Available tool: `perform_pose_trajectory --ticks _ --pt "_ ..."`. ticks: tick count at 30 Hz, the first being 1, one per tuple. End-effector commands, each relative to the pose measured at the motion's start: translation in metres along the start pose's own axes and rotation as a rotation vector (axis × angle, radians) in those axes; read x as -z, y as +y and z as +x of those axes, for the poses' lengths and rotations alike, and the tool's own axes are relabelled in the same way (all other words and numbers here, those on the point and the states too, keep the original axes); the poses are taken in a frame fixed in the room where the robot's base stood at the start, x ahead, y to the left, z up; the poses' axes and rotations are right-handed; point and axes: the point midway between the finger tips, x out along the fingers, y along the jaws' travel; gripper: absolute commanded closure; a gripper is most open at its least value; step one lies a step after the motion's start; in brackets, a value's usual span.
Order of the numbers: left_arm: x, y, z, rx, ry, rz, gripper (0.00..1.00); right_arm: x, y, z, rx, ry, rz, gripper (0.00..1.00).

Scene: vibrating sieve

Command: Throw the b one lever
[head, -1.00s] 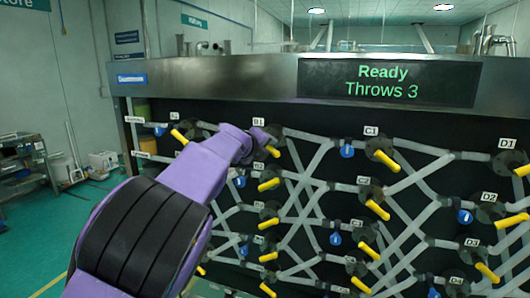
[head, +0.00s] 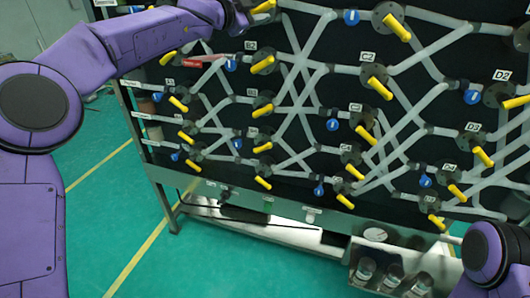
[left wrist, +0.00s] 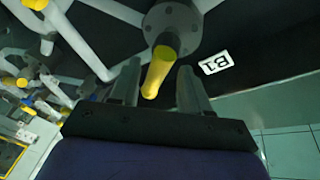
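The B1 lever is a yellow handle (left wrist: 158,72) on a grey round valve hub (left wrist: 172,28), with its B1 label (left wrist: 216,62) beside it in the left wrist view. My left gripper (left wrist: 157,88) is open, one finger on either side of the lever, with a visible gap on both sides. In the head view the lever (head: 264,6) is at the top edge, and my left gripper (head: 243,14) reaches it from the left, partly cut off. My right arm shows at the lower right, but its gripper is out of view.
Grey pipes, blue tags and several other yellow levers fill the black panel, among them the C2 lever (head: 376,86) and B2 lever (head: 263,64). A red piece (head: 205,61) sits left of B2. Jars (head: 390,274) stand below at right. Green floor (head: 110,200) is clear at left.

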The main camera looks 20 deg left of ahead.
Motion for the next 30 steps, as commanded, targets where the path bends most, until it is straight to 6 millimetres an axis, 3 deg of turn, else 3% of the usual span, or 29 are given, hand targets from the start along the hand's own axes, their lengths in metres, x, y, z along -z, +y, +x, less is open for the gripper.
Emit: perform_pose_trajectory --ticks 3,14,18,30 --pt "-0.001 0.004 -0.027 -0.001 0.001 0.006 0.54 -0.008 -0.002 0.019 0.0 0.0 0.0 0.57" --pt "-0.002 0.005 -0.107 -0.007 -0.002 0.002 0.54 -0.019 -0.004 0.046 0.0 0.0 0.0 0.57" --pt "-0.016 0.037 -0.092 -0.062 -0.005 -0.063 0.54 -0.019 -0.004 0.045 0.0 0.0 0.0 0.57" --pt "-0.054 0.122 -0.071 -0.181 -0.022 -0.244 0.54 -0.022 -0.005 0.052 0.0 0.0 0.0 0.57"
